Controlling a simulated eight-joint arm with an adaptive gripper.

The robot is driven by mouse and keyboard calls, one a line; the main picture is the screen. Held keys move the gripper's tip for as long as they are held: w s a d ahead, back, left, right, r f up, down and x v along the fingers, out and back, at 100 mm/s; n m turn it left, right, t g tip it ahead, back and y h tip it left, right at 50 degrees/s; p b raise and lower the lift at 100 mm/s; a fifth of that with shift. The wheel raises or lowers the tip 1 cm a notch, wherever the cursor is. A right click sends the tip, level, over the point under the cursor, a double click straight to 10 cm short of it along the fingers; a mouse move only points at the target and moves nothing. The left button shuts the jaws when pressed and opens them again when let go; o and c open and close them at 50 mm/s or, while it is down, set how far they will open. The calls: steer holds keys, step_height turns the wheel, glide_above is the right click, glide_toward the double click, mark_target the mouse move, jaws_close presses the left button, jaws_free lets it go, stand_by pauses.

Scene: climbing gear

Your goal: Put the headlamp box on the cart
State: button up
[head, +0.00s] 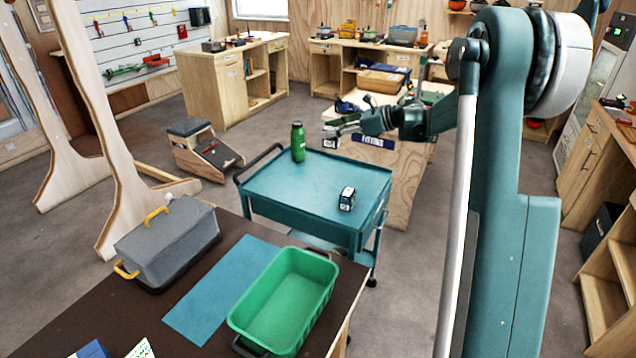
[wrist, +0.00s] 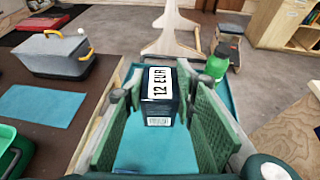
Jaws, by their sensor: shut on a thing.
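My gripper (head: 331,136) is above the far right part of the teal cart (head: 272,188). It is shut on a dark box with a white "12 EUR" label, which I take as the headlamp box (wrist: 160,97); it sits between the green finger pads in the wrist view. In the head view the held box (head: 329,143) is small at the fingertips, apart from the cart top. Another small dark box with white markings (head: 347,199) rests on the cart near its right side.
A green bottle (head: 298,143) stands on the cart's far edge, near my gripper. The brown table in front holds a green bin (head: 322,290) and a grey case (head: 168,240). The cart's middle is clear.

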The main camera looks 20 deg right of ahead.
steer(key=s+d+m+t+h, duration=0.1)
steer(key=s+d, duration=0.1)
steer(key=d, duration=0.8)
step_height(320, 180, down, 11)
steer(key=shift+d, duration=0.4)
steer(key=shift+s, duration=0.1)
step_height(320, 180, down, 6)
steer(key=b, duration=0.1)
steer(key=shift+f, duration=0.1)
steer(key=shift+f+b, duration=0.7)
steer(key=shift+f, duration=1.15)
steer(key=shift+f, duration=0.2)
